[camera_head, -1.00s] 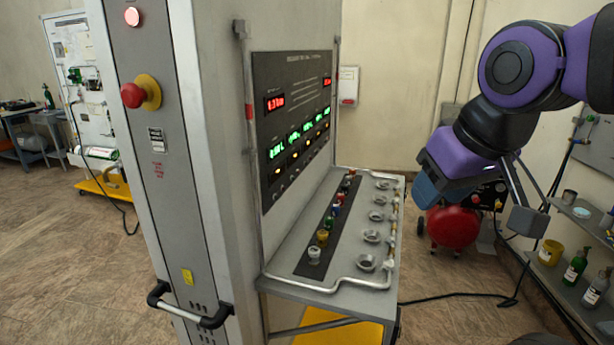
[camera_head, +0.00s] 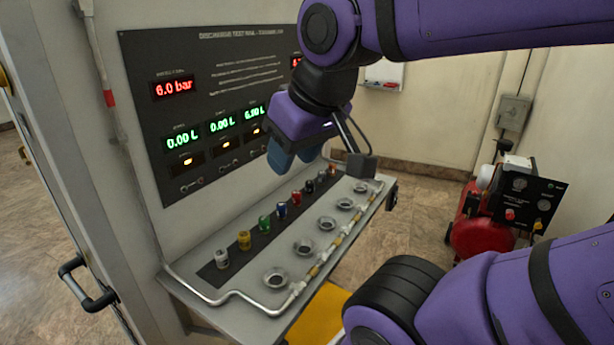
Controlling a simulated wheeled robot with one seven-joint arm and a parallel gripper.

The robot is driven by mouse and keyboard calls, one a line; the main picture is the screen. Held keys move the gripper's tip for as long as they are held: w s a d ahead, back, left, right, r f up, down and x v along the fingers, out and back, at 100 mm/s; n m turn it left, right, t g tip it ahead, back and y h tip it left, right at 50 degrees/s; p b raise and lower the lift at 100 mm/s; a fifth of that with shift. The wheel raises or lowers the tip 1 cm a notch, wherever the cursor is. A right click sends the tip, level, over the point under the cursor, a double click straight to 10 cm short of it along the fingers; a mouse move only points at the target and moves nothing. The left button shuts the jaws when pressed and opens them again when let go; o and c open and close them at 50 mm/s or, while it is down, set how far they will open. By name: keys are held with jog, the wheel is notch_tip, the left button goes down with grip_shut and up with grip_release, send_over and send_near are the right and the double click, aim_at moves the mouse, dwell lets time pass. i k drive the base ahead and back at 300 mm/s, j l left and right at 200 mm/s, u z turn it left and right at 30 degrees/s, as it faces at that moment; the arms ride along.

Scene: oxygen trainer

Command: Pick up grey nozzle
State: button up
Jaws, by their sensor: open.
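A row of small coloured nozzles stands on a dark strip on the grey bench shelf. The nearest is whitish-grey (camera_head: 222,259). Beyond it come a yellow one (camera_head: 244,240), a green one (camera_head: 264,223), a blue one (camera_head: 282,210) and a red one (camera_head: 296,197). A dark one (camera_head: 310,186) and a small greyish one (camera_head: 322,176) stand near the far end. I cannot tell for certain which is the grey nozzle. My gripper (camera_head: 290,158) has blue fingers, is open and empty, and hangs above the far half of the row, apart from it.
Several round metal sockets (camera_head: 303,247) line the shelf's right side, beside a pipe (camera_head: 240,296) along its edge. A display panel (camera_head: 190,125) rises behind the nozzles. A red compressor (camera_head: 480,235) stands on the floor at right. Air above the near nozzles is clear.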

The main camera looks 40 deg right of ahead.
aim_at(321, 178)
jog(key=l+u, duration=0.2)
jog(key=l, duration=0.2)
jog(key=k+l+u, duration=0.15)
jog(key=l, duration=0.3)
jog(key=l+u, duration=0.25)
jog(key=l, duration=2.75)
jog(key=l+u, duration=0.95)
jog(key=l, duration=0.15)
jog(key=k, duration=0.05)
